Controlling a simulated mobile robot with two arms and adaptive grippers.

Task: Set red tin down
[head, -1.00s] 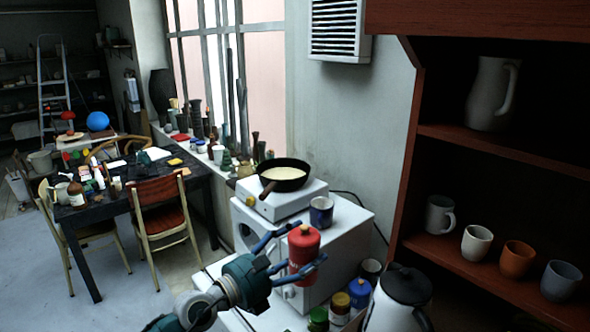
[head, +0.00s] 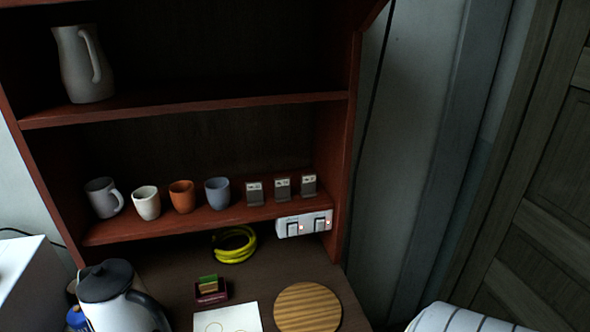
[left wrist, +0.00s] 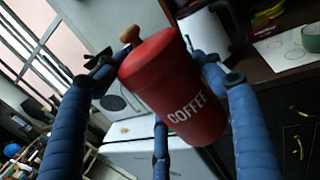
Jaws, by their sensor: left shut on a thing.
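The red tin (left wrist: 172,85) shows in the left wrist view. It is a red canister marked COFFEE, with a red lid and a wooden knob, and it looks tilted in that picture. My left gripper (left wrist: 160,70) is shut on it, with blue fingers around its sides. The tin is held up in front of a white surface and a kettle (left wrist: 218,22). Neither the tin nor any gripper shows in the head view now. My right gripper is not in view.
In the head view a wooden cabinet holds a pitcher (head: 84,64), several cups and a switch box (head: 303,224).

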